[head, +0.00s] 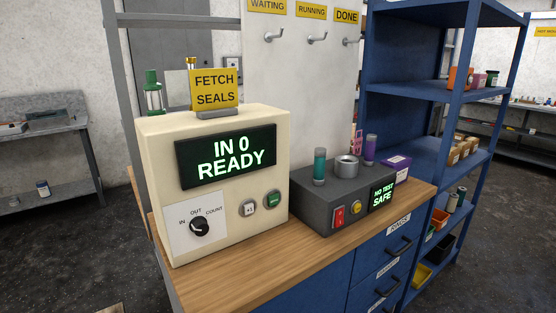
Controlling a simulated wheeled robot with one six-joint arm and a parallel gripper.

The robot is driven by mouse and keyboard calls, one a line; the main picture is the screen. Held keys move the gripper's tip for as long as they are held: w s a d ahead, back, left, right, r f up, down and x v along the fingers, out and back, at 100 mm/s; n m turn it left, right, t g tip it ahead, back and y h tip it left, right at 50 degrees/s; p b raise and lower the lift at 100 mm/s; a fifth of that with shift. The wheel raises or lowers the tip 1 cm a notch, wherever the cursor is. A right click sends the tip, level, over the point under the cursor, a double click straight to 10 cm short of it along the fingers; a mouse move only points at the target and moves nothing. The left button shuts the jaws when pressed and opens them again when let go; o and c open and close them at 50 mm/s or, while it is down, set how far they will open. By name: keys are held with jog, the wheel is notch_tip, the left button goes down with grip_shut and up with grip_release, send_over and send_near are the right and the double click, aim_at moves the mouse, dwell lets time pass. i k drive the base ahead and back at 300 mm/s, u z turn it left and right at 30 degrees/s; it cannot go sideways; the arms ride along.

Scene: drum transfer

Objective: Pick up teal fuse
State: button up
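A teal fuse (319,165), a short upright cylinder with a grey base, stands on top of the dark grey test box (318,198) near its left end. A round metal cup (346,167) is just to its right on the same box. A purple cylinder (371,149) stands at the box's back right. The box's display reads "NO TEST SAFE". My gripper is not in view.
A cream machine (160,170) reading "IN 0 READY" stands left of the test box on the wooden bench (262,278). A purple carton (396,168) lies right of the box. A blue shelf (420,92) rises behind. Hooks (317,39) hang empty above.

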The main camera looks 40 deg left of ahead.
aim_at(321, 153)
jog(key=u, duration=0.95)
jog(key=i, duration=0.9)
jog(key=u, duration=0.9)
